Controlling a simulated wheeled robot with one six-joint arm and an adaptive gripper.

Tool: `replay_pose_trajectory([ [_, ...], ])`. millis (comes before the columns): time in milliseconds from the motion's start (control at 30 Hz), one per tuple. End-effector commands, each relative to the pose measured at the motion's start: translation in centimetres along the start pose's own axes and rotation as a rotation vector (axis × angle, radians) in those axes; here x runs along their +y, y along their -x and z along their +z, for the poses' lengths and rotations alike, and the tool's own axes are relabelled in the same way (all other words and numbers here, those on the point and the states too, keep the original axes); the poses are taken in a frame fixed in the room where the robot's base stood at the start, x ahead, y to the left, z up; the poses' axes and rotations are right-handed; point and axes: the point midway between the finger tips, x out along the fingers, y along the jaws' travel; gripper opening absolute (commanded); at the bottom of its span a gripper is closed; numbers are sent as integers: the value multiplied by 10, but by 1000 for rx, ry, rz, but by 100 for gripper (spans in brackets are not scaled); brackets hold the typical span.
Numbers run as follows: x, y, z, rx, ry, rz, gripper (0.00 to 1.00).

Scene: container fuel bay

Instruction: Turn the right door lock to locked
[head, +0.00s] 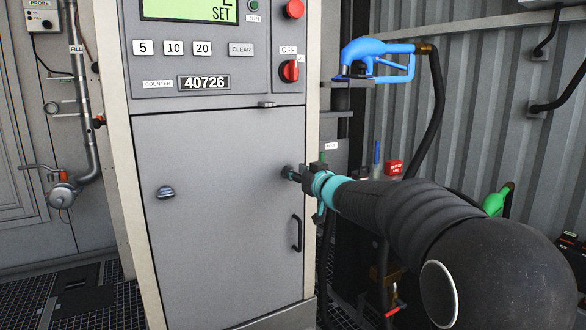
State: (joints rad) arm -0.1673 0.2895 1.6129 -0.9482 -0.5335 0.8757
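The grey cabinet door (225,240) is closed, with a dark handle (296,232) on its right side. The right door lock (287,171) is a dark knob near the door's right edge, above the handle. My gripper (292,175) reaches in from the right, with its dark fingertips at this lock. The fingers partly hide the lock, so its turn position cannot be read. I cannot tell whether the fingers are closed on it or only beside it. The left door lock (166,191) is a dark knob with a lighter bar, lying close to level.
Above the door is a panel with buttons, a counter (204,82) and a red switch (289,70). A blue fuel nozzle (375,55) with a black hose hangs right of the cabinet. A pipe with a valve (62,192) stands left.

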Motion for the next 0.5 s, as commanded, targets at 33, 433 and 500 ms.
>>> replay_pose_trajectory([
  [33,0,-8,0,0,0,-1,38],
  [433,0,-29,0,0,0,1,38],
  [500,0,-29,0,0,0,1,38],
])
